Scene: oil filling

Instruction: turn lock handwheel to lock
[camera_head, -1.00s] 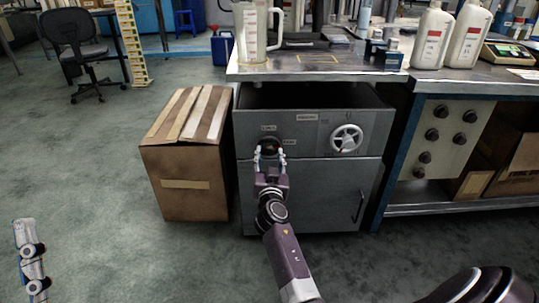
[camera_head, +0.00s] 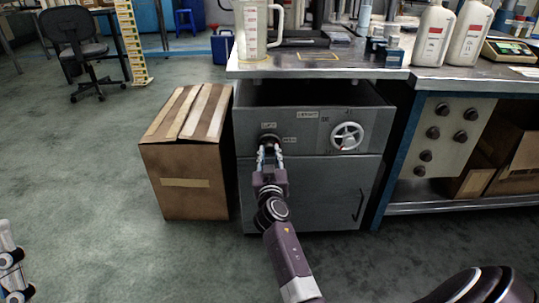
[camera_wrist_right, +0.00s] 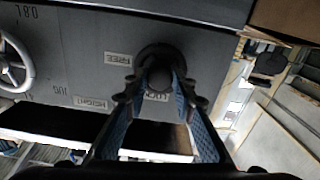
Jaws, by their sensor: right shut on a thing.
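The lock handwheel is a dark round knob (camera_head: 269,139) on the grey cabinet front, between small labels reading LOCK and FREE. My right gripper (camera_head: 270,153) is at it from the front, its fingers closed in on the knob's sides. The right wrist view shows the knob (camera_wrist_right: 160,78) between the two blue-padded fingers (camera_wrist_right: 160,95), which hide part of its rim. The knob's rotation is hard to read. Part of my left gripper (camera_head: 10,265) shows at the lower left corner, away from the cabinet; its fingertips are not clear.
A white spoked handwheel (camera_head: 347,136) sits right of the knob. A cardboard box (camera_head: 185,185) stands left of the grey cabinet (camera_head: 310,170). The bench top (camera_head: 315,68) above holds a clear jug (camera_head: 252,35) and white bottles (camera_head: 433,38).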

